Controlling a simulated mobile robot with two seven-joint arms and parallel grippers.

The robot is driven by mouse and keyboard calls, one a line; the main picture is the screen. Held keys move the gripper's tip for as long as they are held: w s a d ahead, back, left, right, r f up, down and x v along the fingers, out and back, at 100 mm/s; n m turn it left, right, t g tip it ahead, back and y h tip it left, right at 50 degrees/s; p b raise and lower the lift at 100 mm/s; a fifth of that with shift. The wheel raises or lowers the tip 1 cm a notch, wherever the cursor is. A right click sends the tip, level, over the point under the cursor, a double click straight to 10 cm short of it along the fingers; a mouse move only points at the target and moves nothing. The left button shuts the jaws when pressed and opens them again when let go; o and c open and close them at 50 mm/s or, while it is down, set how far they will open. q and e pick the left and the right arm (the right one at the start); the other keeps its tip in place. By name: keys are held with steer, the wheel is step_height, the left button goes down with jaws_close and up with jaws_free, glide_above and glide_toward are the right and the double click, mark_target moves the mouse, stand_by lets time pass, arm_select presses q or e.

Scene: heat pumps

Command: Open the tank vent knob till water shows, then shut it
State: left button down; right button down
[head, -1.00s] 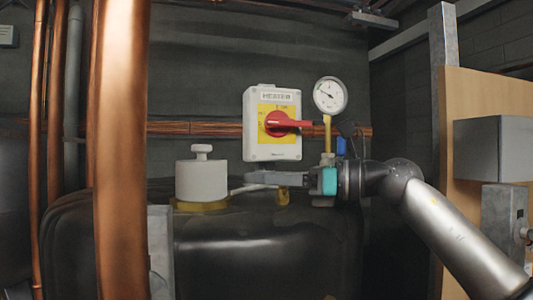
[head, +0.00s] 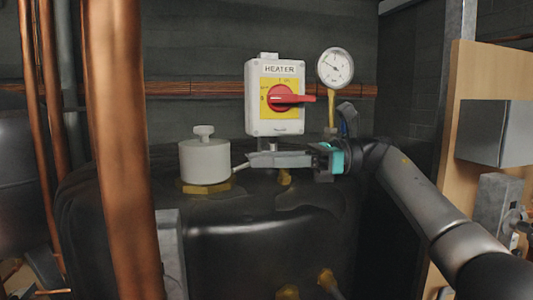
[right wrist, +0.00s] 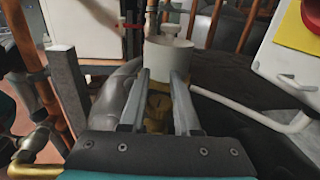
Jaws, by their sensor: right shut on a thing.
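My right gripper (head: 250,159) reaches in from the right, low over the black tank (head: 250,240), to the right of a white capped cylinder (head: 205,162). It is shut on a small part on the tank top, most likely the tank vent knob, mostly hidden by the fingers. A brass fitting (head: 285,177) shows just below the fingers in the head view. In the right wrist view the two fingers (right wrist: 160,78) stand apart with brass (right wrist: 158,108) between them, and the white cylinder (right wrist: 167,53) is beyond the tips. No water is visible. My left gripper is out of view.
A heater switch box (head: 273,118) with a red handle and a pressure gauge (head: 335,67) stand behind the gripper. A thick copper pipe (head: 118,150) stands at the left front. A white pipe (right wrist: 255,115) lies right of the fingers in the wrist view.

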stand_by(0.4)
steer(key=c, duration=0.6)
jaws_free()
steer(key=shift+d, duration=0.15)
steer(key=shift+w+d+b, duration=0.1)
steer(key=shift+w+d, duration=0.15)
steer(key=shift+d, duration=0.95)
steer(key=shift+w+d+b, duration=0.1)
steer(key=shift+w+d, duration=0.1)
steer(key=shift+d, duration=0.95)
steer(key=shift+w+d+b, duration=0.1)
steer(key=shift+w+d, duration=0.15)
steer(key=shift+d, duration=0.95)
